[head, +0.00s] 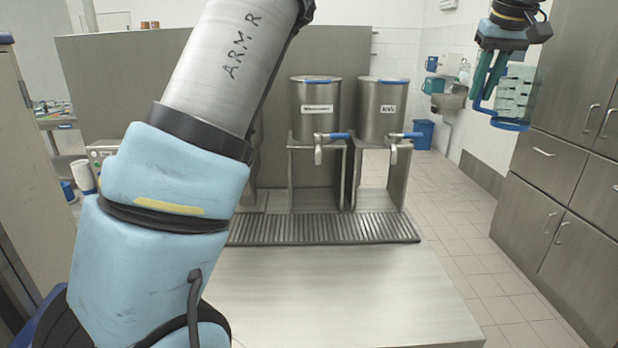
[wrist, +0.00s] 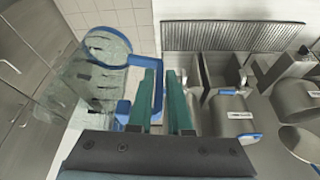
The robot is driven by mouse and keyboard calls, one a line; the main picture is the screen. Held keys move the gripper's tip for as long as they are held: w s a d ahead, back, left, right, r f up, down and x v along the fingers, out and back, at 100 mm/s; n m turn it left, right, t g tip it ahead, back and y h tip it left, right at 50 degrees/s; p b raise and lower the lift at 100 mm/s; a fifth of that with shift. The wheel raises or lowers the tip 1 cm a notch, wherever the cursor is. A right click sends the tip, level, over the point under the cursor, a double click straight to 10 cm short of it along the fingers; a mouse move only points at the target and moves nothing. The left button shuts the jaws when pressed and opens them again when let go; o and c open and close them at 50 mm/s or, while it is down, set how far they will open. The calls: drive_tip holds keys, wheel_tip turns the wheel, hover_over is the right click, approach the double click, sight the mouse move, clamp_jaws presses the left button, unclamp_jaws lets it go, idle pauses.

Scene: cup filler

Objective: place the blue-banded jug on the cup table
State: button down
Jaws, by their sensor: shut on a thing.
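The blue-banded jug (head: 515,93) is clear, with measuring marks on its side. It hangs in the air at the upper right of the head view, with a blue ring at its lower end. It also shows at the left of the wrist view (wrist: 70,88). My gripper (head: 487,88), with green fingers, is shut on its blue handle; the fingers also show in the wrist view (wrist: 162,85). A bare steel table (head: 345,290) fills the lower middle of the head view. I cannot tell whether this is the cup table.
Two steel urns (head: 316,106) (head: 381,108) with blue-handled taps stand behind a slatted drip grate (head: 320,230). Steel cabinets (head: 570,170) line the right side, close to the jug. Tiled floor (head: 460,200) lies open between table and cabinets. My arm hides the left part.

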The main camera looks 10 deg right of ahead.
drive_tip(key=shift+n, duration=0.3)
drive_tip(key=shift+s+a+f+b, duration=0.3)
drive_tip(key=shift+a+f+b, duration=3.05)
drive_tip(key=shift+f, duration=3.8)
drive_tip(key=shift+s+a+f+b, duration=0.35)
drive_tip(key=shift+a+f+b, duration=2.95)
drive_tip(key=shift+f, duration=3.85)
drive_tip(key=shift+s+a+f+b, duration=0.3)
drive_tip(key=shift+a+f+b, duration=1.9)
drive_tip(key=shift+f+b, duration=3.6)
wheel_tip(320, 180, down, 3)
drive_tip(key=p, duration=0.2)
drive_tip(key=shift+r+p, duration=0.1)
drive_tip(key=shift+p, duration=0.3)
drive_tip(key=c, duration=0.8)
unclamp_jaws()
drive_tip(key=shift+c, duration=0.2)
